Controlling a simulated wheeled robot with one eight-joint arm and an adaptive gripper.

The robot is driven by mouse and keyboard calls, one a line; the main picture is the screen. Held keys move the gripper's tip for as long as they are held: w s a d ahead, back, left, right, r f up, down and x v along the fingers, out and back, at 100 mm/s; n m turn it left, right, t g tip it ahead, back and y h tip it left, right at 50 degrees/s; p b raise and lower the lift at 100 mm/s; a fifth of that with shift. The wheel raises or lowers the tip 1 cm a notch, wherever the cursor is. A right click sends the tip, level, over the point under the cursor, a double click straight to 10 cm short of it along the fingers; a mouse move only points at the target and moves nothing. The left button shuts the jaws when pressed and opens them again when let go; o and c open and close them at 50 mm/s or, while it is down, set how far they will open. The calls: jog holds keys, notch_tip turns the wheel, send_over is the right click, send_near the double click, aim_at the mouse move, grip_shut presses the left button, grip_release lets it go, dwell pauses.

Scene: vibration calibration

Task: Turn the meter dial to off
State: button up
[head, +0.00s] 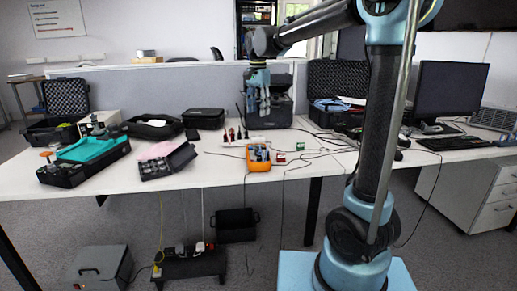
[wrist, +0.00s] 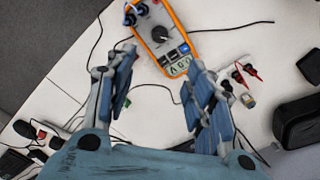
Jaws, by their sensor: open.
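The orange-edged meter (wrist: 177,30) lies on the white table at the top of the wrist view, its upper part cut off by the frame edge. Its dark round dial (wrist: 158,35) shows in the middle of its face; the pointer setting is too small to read. In the head view the meter (head: 259,164) lies near the table's front edge. My gripper (wrist: 162,95) is open and empty, its blue-padded fingers spread wide apart. In the wrist view the meter shows just beyond and between the fingertips. In the head view my gripper (head: 258,100) hangs above the table behind the meter.
Thin cables cross the white table (head: 220,182) around the meter. Red and black probes (wrist: 241,80) lie to its right in the wrist view. A black box with small parts (head: 168,162) stands left, and a black case (head: 268,112) behind.

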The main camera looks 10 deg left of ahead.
jog(key=shift+m, duration=0.3)
notch_tip(320, 180, down, 17)
jog(key=shift+f, duration=0.15)
dwell(0.4)
jog(key=c, duration=1.1)
